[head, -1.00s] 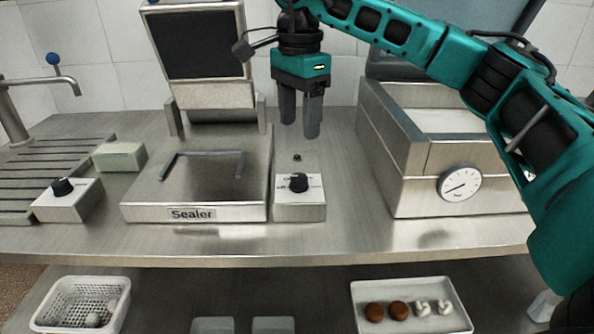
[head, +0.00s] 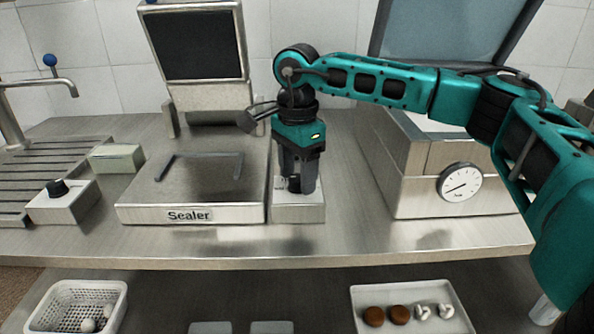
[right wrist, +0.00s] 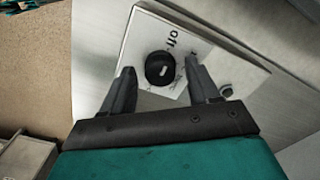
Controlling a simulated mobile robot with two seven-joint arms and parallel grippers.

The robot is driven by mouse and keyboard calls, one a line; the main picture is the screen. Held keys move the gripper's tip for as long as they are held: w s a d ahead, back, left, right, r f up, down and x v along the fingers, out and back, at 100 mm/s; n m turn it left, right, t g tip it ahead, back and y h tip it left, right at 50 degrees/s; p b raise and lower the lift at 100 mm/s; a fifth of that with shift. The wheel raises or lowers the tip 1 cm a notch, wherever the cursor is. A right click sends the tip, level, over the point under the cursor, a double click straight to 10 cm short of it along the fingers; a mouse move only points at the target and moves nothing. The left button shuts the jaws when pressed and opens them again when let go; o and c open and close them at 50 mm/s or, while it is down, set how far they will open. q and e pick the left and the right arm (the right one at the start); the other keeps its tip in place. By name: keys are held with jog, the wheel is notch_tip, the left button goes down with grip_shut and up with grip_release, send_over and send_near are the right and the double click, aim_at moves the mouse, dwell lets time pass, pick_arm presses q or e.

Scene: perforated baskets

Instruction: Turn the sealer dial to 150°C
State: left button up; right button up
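The sealer (head: 190,190) stands on the steel counter with its lid raised. Its dial box (head: 312,214) is at its right side. My right gripper (head: 297,190) points down over the dial box and partly hides the dial in the head view. In the right wrist view its open fingers (right wrist: 158,85) stand on either side of the dial, with a gap on each side. My left gripper is not in view.
Another dial box (head: 62,203) and a pale block (head: 117,158) stand left of the sealer. A steel unit with a round gauge (head: 459,184) stands at the right. Below are a white perforated basket (head: 62,288) and a white tray (head: 365,294).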

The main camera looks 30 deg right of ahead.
jog(key=c, duration=1)
